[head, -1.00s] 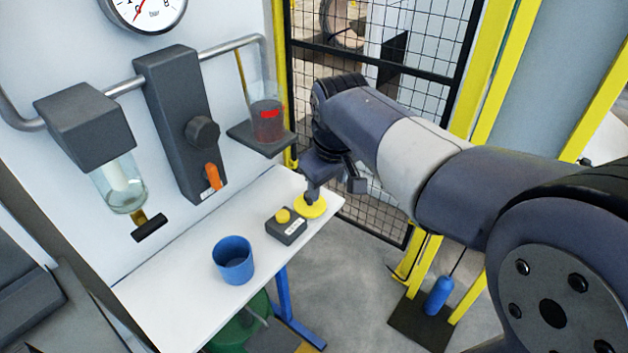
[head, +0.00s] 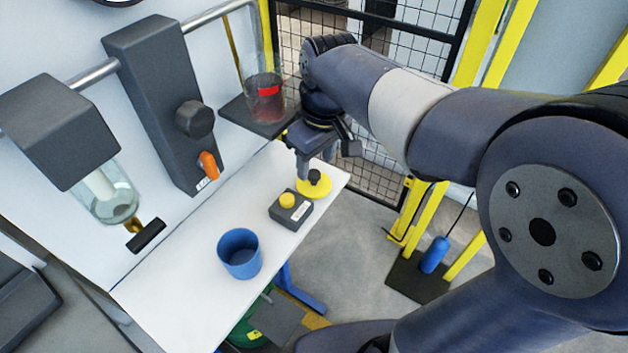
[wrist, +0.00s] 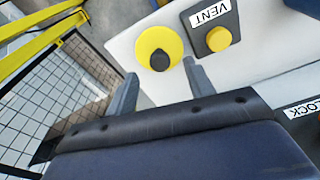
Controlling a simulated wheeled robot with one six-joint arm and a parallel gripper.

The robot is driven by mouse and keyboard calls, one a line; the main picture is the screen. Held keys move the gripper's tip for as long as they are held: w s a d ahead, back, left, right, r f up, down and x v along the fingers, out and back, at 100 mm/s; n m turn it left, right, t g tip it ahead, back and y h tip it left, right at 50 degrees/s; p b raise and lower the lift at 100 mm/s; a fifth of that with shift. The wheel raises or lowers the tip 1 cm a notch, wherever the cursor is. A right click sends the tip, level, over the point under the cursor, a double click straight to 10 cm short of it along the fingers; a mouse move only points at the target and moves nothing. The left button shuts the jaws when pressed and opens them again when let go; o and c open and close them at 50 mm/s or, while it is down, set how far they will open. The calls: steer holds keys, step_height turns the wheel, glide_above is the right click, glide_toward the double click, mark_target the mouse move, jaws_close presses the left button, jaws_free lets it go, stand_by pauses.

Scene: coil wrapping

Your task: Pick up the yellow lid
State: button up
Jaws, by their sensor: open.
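The yellow lid (head: 314,187) is a round disc with a dark knob on top. It lies on the white table (head: 190,285) near its far right end. My gripper (head: 309,172) is just above and beside the lid, pointing down. In the wrist view the lid (wrist: 160,50) shows ahead of my gripper (wrist: 160,85), roughly between the lines of the two fingers. The fingers are apart and empty. In the head view the gripper partly covers the lid.
A grey box with a yellow button (head: 291,207), marked VENT in the wrist view, stands close beside the lid. A blue cup (head: 239,254) stands nearer on the table. A beaker with dark red liquid (head: 264,100) sits on a shelf above. A mesh fence (head: 375,175) stands behind.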

mark_target(314, 173)
step_height(314, 173, down, 3)
steer(key=shift+w+a+f, duration=0.1)
steer(key=shift+w+a, duration=0.05)
steer(key=shift+c, duration=0.2)
steer(key=c, duration=1)
